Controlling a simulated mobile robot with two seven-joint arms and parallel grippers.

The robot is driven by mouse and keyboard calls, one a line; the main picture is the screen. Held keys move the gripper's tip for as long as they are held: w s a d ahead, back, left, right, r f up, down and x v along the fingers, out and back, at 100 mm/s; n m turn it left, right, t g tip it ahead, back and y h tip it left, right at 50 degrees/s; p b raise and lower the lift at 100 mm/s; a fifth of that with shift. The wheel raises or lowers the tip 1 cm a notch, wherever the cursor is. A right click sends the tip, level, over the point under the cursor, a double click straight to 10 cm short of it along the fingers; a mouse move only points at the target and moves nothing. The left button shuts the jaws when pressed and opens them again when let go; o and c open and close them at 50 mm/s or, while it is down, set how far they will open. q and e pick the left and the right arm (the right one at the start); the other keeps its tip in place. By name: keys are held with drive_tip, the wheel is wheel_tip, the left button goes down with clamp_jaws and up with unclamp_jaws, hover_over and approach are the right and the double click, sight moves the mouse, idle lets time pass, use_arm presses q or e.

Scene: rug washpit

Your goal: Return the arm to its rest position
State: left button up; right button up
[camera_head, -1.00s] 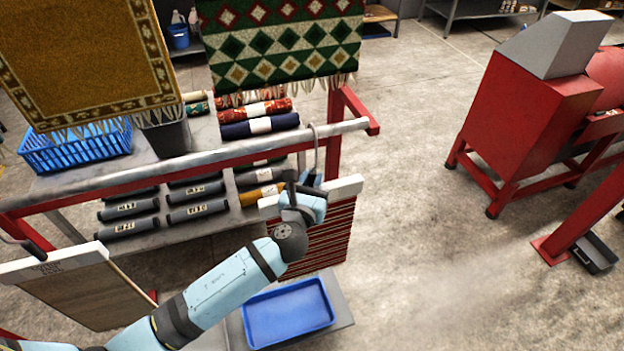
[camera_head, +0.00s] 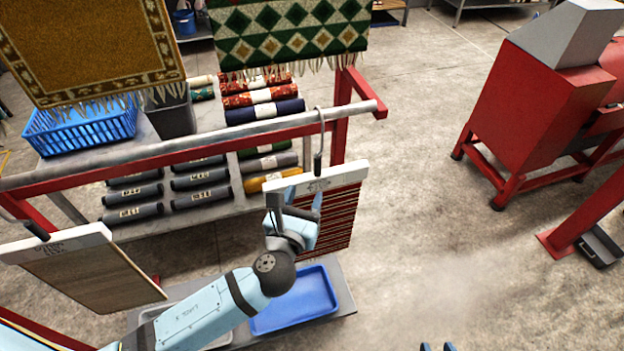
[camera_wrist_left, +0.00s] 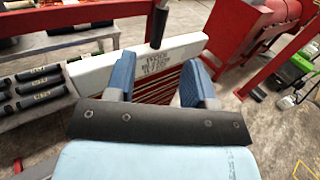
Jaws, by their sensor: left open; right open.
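My left arm reaches in from the lower left of the head view. Its gripper (camera_head: 296,202) is open and empty, just below and in front of the white hanger bar (camera_head: 345,174) holding a red striped rug (camera_head: 342,215). The hanger hangs by its hook (camera_head: 320,140) from the grey rail (camera_head: 200,148). In the left wrist view the blue fingers of that gripper (camera_wrist_left: 160,82) stand apart, with the lettered white bar (camera_wrist_left: 190,44) and striped rug beyond them. My right gripper (camera_head: 437,347) shows only its two separated fingertips at the bottom edge of the head view.
Another hanger (camera_head: 55,243) with a brown panel hangs at left. A blue tray (camera_head: 300,300) lies below my left arm. Rolled rugs (camera_head: 265,112) and a blue basket (camera_head: 80,128) sit behind the rail. A red machine (camera_head: 540,105) stands right; floor between is clear.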

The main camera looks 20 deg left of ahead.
use_arm(q)
drive_tip(key=s, duration=0.4)
